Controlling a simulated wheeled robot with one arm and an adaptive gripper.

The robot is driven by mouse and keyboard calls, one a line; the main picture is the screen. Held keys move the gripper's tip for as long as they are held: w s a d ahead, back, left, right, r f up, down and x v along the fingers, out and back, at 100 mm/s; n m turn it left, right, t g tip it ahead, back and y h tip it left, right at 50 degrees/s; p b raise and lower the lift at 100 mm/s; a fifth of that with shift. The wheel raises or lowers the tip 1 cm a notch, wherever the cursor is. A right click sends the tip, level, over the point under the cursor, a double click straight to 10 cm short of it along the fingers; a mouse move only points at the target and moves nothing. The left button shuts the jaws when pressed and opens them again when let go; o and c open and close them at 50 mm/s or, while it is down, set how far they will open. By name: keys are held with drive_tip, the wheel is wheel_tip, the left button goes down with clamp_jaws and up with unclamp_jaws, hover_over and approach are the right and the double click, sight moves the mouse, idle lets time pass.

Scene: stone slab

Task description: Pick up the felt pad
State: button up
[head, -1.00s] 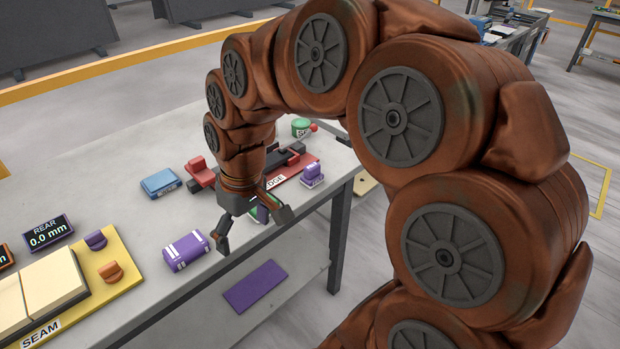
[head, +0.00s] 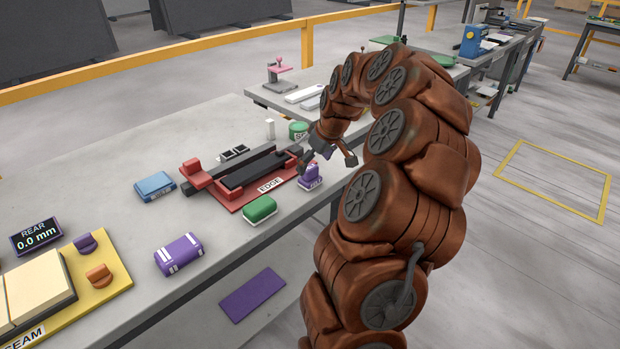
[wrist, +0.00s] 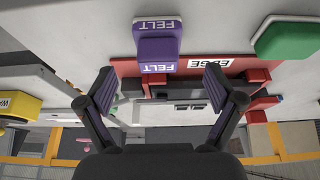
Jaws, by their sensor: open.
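The felt pad (head: 309,176) is a small purple block with a white base, near the right edge of the grey table. It also shows in the wrist view (wrist: 158,45), upper middle, with FELT lettering upside down on it. My gripper (head: 328,158) is open and empty, near the pad on its upper right in the head view. In the wrist view its two fingers (wrist: 160,88) are spread, with the pad between their lines but beyond the tips. I see no contact with the pad.
The red EDGE fixture (head: 228,193) lies left of the pad. A green block (head: 259,208) is in front of it, and a green round container (head: 298,130) behind the pad. A striped purple block (head: 180,253) lies nearer the front. A purple sheet (head: 251,294) lies on the lower shelf.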

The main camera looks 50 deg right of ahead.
sight(310, 167)
drive_tip(key=shift+w+p+x, duration=0.15)
drive_tip(key=shift+p+x, duration=0.35)
drive_tip(key=shift+x, duration=1.1)
drive_tip(key=shift+w+p+x, duration=0.1)
drive_tip(key=shift+p+x, duration=0.35)
drive_tip(key=shift+x, duration=1.15)
drive_tip(key=shift+d+r, duration=0.1)
drive_tip(key=shift+d, duration=0.05)
drive_tip(key=c, duration=1.3)
